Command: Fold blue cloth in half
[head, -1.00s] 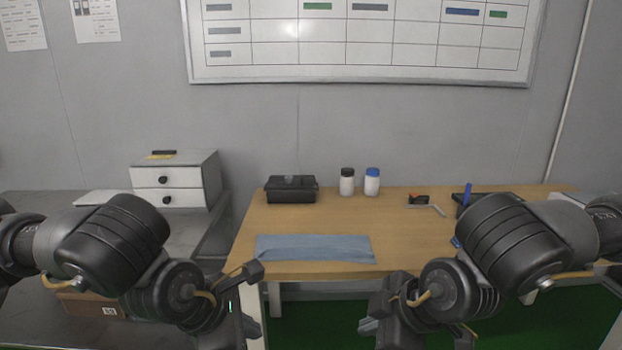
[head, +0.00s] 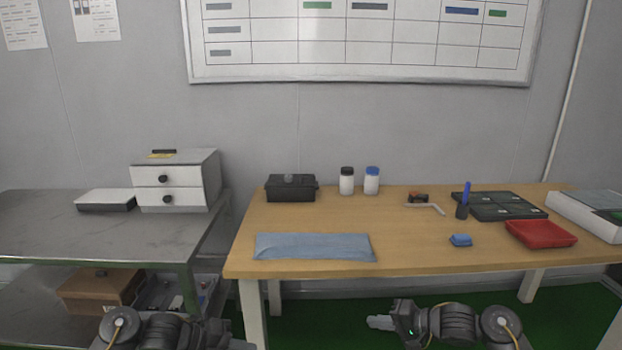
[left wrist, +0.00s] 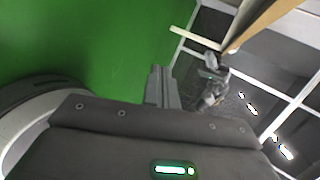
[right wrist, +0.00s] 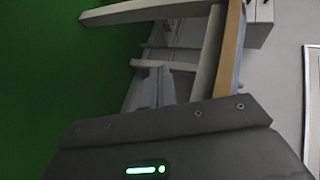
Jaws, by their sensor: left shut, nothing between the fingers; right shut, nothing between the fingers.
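The blue cloth (head: 314,247) lies flat on the wooden table near its front left edge, as a long narrow strip. My right gripper (head: 372,322) is low in front of the table, below its front edge, and points left; it is shut and empty. Its shut fingers also show in the right wrist view (right wrist: 152,88). My left gripper (head: 245,345) is at the bottom of the head view, partly cut off. In the left wrist view its fingers (left wrist: 160,85) are together with nothing between them. Both grippers are apart from the cloth.
The wooden table (head: 400,230) also holds a black box (head: 291,188), two white bottles (head: 347,181), a blue block (head: 460,240), a red tray (head: 541,234) and a black tray (head: 500,206). A grey shelf table (head: 100,232) stands left. The tabletop around the cloth is clear.

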